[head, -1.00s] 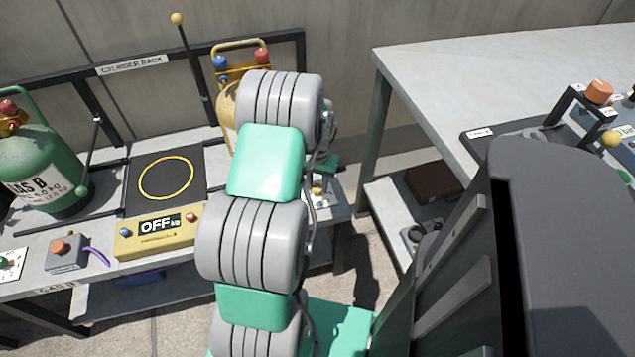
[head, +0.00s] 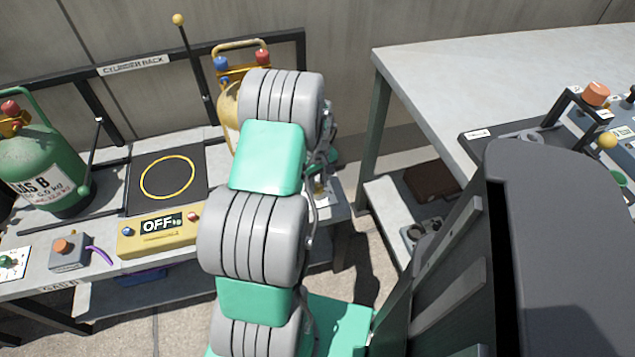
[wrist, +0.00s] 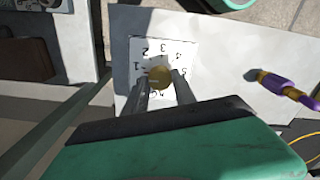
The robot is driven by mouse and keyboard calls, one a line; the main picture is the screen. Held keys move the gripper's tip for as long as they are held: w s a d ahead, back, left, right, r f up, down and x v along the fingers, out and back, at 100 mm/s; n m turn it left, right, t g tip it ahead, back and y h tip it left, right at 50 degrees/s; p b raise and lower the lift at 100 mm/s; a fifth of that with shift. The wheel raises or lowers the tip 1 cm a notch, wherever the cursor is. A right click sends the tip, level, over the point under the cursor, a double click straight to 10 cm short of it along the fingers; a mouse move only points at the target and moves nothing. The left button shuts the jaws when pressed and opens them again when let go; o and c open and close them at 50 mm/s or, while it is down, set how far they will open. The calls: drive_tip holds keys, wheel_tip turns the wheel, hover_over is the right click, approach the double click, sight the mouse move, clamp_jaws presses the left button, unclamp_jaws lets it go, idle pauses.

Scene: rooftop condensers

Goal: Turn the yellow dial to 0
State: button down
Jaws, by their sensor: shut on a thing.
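The yellow dial (wrist: 160,76) shows in the wrist view on a white plate (wrist: 143,50) with printed numbers around it. The marks 1, 2 and 3 can be read on the left and top; those on the right are smaller and partly covered. My gripper (wrist: 161,82) is shut on the dial, one finger on each side. I cannot read the dial's pointer, and no 0 is readable. In the head view my arm hides the dial and most of my gripper; only part of the white plate (head: 322,196) shows beside the arm.
A purple and yellow hose fitting (wrist: 290,88) lies to the right of the plate. On the bench are a scale display reading OFF (head: 161,224), a ringed black pad (head: 167,178) and a green cylinder (head: 40,165). A grey table (head: 500,75) stands at right.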

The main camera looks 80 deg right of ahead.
sight(317, 187)
drive_tip(key=n, duration=0.5)
drive_tip(key=shift+w+r, duration=0.1)
idle(0.4)
drive_tip(key=c, duration=1)
unclamp_jaws()
drive_tip(key=shift+c, duration=0.2)
wheel_tip(317, 187, up, 8)
drive_tip(key=shift+f+p, duration=0.15)
drive_tip(key=shift+p, duration=0.5)
